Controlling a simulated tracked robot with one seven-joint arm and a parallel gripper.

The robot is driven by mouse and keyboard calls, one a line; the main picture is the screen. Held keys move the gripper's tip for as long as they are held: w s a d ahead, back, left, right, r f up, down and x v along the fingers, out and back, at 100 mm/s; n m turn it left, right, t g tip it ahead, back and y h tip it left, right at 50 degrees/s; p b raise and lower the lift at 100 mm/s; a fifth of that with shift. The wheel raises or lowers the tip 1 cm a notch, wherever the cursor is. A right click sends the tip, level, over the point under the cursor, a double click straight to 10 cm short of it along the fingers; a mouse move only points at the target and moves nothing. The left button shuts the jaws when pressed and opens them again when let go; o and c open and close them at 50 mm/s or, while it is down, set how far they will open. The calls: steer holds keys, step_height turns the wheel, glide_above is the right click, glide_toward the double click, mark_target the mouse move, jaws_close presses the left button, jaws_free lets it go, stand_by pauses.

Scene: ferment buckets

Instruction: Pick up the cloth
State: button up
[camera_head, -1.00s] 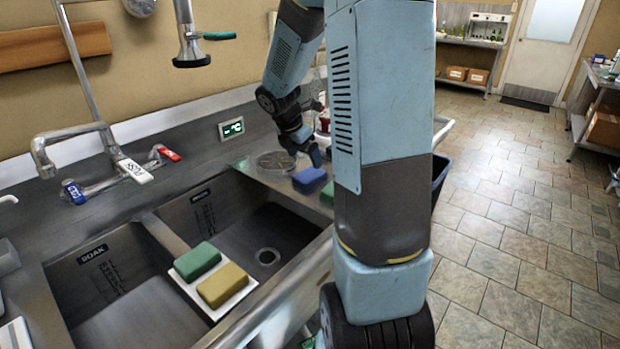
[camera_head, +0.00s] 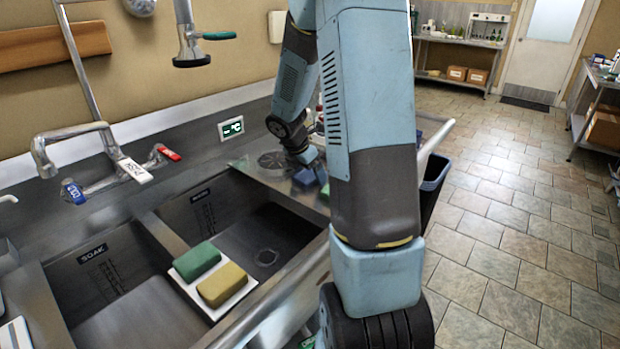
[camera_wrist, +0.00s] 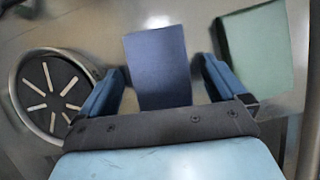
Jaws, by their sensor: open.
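A blue rectangular piece (camera_head: 303,178) lies on the metal drainboard right of the sinks; I cannot tell whether it is a folded cloth or a sponge. In the wrist view the blue piece (camera_wrist: 158,62) lies between the fingers, with a gap on both sides. My gripper (camera_wrist: 160,72) is open and empty above it. It shows small and partly hidden in the head view (camera_head: 306,160). A green piece (camera_wrist: 258,55) lies just right of the right finger, and my arm hides most of it in the head view.
A round slotted drain (camera_wrist: 52,90) is left of the gripper. Green (camera_head: 197,261) and yellow (camera_head: 222,285) blocks sit on a white tray (camera_head: 236,301) at the sink divider. A faucet (camera_head: 75,135) stands behind the sinks.

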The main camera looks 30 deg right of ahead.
mark_target(309, 174)
stand_by(0.3)
steer(key=c, duration=1.1)
steer(key=shift+r, duration=0.4)
step_height(309, 174, up, 3)
steer(key=shift+f, duration=0.1)
steer(key=shift+s+a+r, duration=0.25)
steer(key=shift+s+r, duration=1.35)
steer(key=shift+s, duration=0.7)
steer(key=shift+s+a+r, duration=0.3)
steer(key=shift+s+r, duration=1.25)
steer(key=shift+s, duration=0.8)
steer(key=shift+s+a+r, duration=0.25)
steer(key=shift+s+r, duration=1.35)
steer(key=shift+s, duration=0.7)
